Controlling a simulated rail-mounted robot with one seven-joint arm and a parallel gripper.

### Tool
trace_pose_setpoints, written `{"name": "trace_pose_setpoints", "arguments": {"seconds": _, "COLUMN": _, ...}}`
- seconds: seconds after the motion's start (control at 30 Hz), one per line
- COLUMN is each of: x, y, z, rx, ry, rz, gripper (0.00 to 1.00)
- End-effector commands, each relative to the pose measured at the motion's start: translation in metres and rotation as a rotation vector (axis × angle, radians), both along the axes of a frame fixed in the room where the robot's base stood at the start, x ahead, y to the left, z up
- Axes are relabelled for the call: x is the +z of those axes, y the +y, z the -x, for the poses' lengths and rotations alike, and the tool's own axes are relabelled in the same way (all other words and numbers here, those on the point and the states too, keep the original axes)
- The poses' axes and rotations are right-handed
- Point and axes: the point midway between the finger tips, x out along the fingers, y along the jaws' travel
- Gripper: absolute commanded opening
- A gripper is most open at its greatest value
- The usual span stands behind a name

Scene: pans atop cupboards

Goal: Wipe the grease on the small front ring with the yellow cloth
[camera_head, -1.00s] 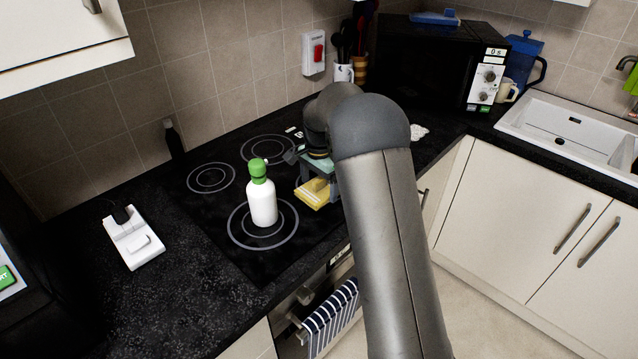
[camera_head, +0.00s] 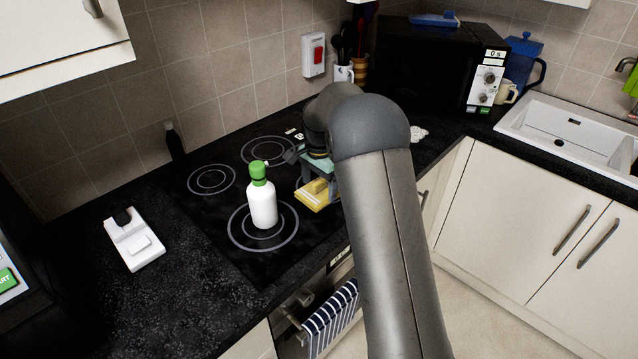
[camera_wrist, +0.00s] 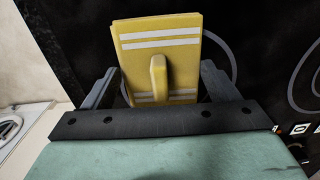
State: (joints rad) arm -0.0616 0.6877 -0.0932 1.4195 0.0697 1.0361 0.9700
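The yellow cloth (camera_head: 312,200) lies at the front right of the black hob, with its raised grip standing up from the middle. In the wrist view the cloth (camera_wrist: 185,28) has white stripes, and its raised grip stands between my two fingers. My gripper (camera_wrist: 158,88) is open, with a gap on each side of the grip. It is just above the cloth in the head view. A pale ring arc (camera_wrist: 232,55) shows beside the cloth in the wrist view. The cloth and my gripper hide most of that ring, and I see no grease.
A white bottle with a green cap (camera_head: 263,205) stands on the large front ring (camera_head: 233,235), left of the cloth. Two rings behind are clear. A white device (camera_head: 134,240) lies on the counter at left. The microwave (camera_head: 425,65) stands at the back right.

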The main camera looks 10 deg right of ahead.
Motion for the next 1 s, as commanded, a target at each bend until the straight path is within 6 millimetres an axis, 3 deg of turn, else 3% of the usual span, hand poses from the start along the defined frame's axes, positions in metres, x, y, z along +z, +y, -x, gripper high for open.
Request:
{"name": "trace_pose_setpoints", "arguments": {"seconds": 0.33, "x": 0.000, "y": -0.002, "z": -0.001, "rx": -0.001, "ry": 0.000, "rz": 0.000, "gripper": 0.60}}
{"name": "trace_pose_setpoints", "arguments": {"seconds": 0.7, "x": -0.001, "y": -0.031, "z": -0.021, "rx": -0.002, "ry": 0.001, "rz": 0.001, "gripper": 0.60}}
{"name": "trace_pose_setpoints", "arguments": {"seconds": 1.0, "x": -0.002, "y": -0.041, "z": -0.027, "rx": -0.001, "ry": 0.002, "rz": 0.001, "gripper": 0.60}}
